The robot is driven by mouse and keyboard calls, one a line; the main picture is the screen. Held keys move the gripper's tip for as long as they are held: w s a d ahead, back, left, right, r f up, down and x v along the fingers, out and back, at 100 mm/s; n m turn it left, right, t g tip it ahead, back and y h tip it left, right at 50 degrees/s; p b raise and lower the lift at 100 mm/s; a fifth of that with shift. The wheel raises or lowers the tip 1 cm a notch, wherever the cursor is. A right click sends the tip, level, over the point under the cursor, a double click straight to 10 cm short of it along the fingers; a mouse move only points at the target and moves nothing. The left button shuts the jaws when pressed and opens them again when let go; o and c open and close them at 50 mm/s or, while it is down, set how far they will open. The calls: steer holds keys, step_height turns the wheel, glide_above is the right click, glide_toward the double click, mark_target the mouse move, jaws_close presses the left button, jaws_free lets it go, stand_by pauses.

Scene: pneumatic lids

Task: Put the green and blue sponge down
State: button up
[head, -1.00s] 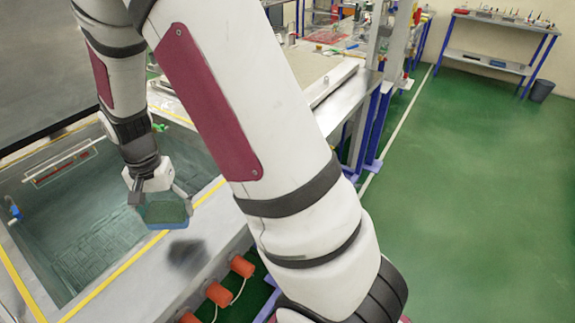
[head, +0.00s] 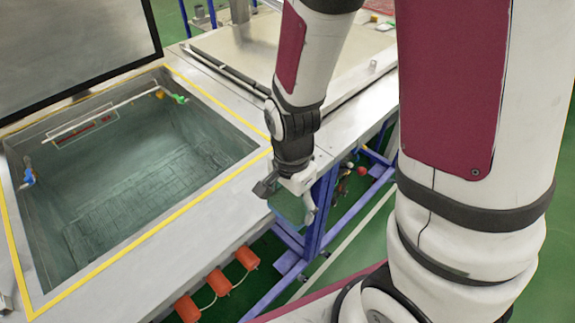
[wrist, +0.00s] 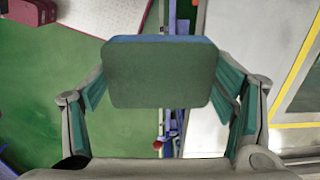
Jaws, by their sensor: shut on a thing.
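The green and blue sponge (wrist: 158,78) is a rounded block, green on its broad face with a blue edge, and fills the upper middle of the wrist view. My gripper (wrist: 160,92) is shut on it, with a finger at each side. In the head view my gripper (head: 288,198) points down at the front edge of the metal bench, and the sponge (head: 286,209) shows as a dark green patch between the fingers. It is held in the air, over the bench's outer edge and the floor beside it.
The bench (head: 215,222) has an open tank (head: 150,165) with a yellow border and a raised dark lid (head: 70,50). Its metal rim is bare in front. Orange cylinders (head: 217,282) and a blue frame (head: 318,215) stand below the edge.

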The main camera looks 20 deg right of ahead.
steer(key=w+d, duration=0.1)
steer(key=w, duration=0.3)
steer(key=w+d+f, duration=0.1)
steer(key=w, duration=0.4)
steer(key=w+d, duration=0.1)
steer(key=w, duration=0.3)
steer(key=shift+w+d+f, duration=0.15)
steer(key=shift+w+f, duration=0.05)
steer(key=shift+w, duration=0.1)
steer(key=shift+f+p, duration=0.35)
steer(key=shift+f, duration=1.4)
steer(key=shift+f, duration=0.1)
steer(key=o, duration=1.2)
